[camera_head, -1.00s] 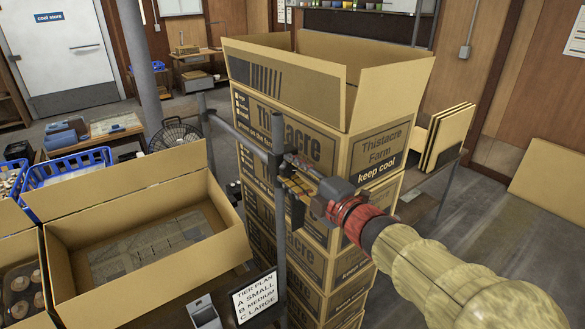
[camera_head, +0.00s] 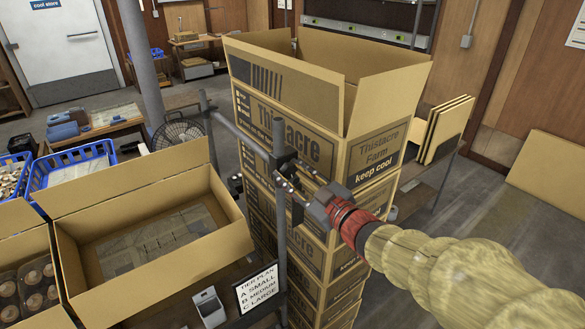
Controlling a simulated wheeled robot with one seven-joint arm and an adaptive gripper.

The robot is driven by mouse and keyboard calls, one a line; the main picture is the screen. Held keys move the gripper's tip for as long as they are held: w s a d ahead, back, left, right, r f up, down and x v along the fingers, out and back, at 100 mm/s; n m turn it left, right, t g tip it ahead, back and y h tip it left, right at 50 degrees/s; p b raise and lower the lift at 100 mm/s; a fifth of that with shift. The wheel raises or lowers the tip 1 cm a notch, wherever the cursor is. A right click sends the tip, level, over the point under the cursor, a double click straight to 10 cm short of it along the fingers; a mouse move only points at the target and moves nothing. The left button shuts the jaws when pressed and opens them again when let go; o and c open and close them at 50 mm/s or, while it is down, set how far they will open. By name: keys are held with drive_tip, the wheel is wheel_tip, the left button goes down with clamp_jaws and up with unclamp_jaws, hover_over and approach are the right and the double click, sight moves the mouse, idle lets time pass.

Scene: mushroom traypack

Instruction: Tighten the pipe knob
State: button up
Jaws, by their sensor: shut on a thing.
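A grey pipe frame stands in the middle, with an upright pipe (camera_head: 281,245) and a rail (camera_head: 238,133) running back to a second post. A dark clamp (camera_head: 284,152) sits at the top of the upright. My gripper (camera_head: 284,178) reaches in from the right, its two dark fingers on either side of a gap at the upright just below the clamp. The fingers are shut on the pipe knob, which is mostly hidden between them and behind the pipe.
A tall stack of Thistacre Farm cartons (camera_head: 375,165) stands close behind my gripper, its top carton open. An open carton (camera_head: 232,245) lies to the left, near a blue crate (camera_head: 38,180). A tier plan sign (camera_head: 257,290) is at the front. Bare floor shows at right.

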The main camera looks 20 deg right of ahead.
drive_tip(key=m+p, duration=0.2)
drive_tip(key=m, duration=0.1)
drive_tip(key=shift+m, duration=0.4)
drive_tip(key=m+p, duration=0.2)
drive_tip(key=m, duration=0.2)
drive_tip(key=shift+a+f+m+p, duration=0.1)
drive_tip(key=shift+f+m+p, duration=0.05)
drive_tip(key=shift+m+p, duration=0.2)
drive_tip(key=o, duration=1.2)
drive_tip(key=shift+c, duration=0.2)
drive_tip(key=shift+s, duration=0.1)
drive_tip(key=v, duration=1.2)
